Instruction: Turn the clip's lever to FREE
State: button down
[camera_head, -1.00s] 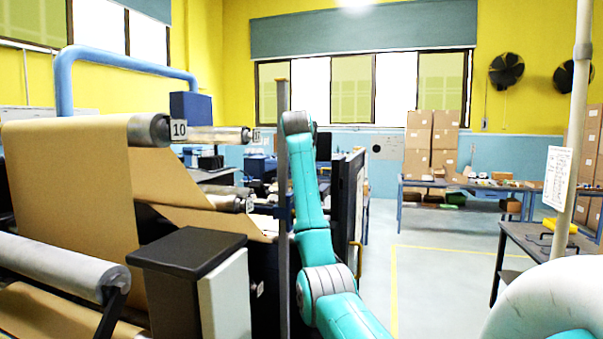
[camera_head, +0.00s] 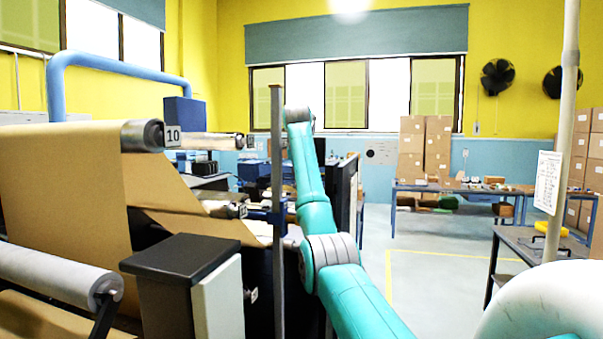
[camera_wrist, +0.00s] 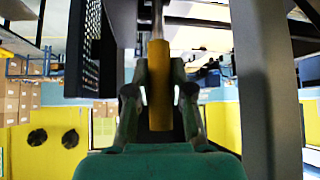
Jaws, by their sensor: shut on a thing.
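A yellow-orange lever handle (camera_wrist: 160,95) on a grey metal shank shows in the wrist view, standing upright in the picture between the fingers. My gripper (camera_wrist: 160,72) is shut on this handle, with a dark finger on each side. The clip body and any FREE marking cannot be made out. In the head view my teal arm (camera_head: 315,200) reaches up beside a grey post (camera_head: 277,130). The gripper and the lever are hidden there. A blue bracket (camera_head: 268,215) sits on the post.
A kraft paper roll machine (camera_head: 65,190) fills the left. A black-topped box (camera_head: 180,257) stands in front of it. In the wrist view, a grey upright (camera_wrist: 265,90) is close on the right and a dark perforated panel (camera_wrist: 92,45) on the left. Open floor (camera_head: 430,275) lies to the right.

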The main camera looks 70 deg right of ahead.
jog(key=c, duration=1)
grip_release()
jog(key=shift+d+f, duration=0.1)
jog(key=v, duration=1.2)
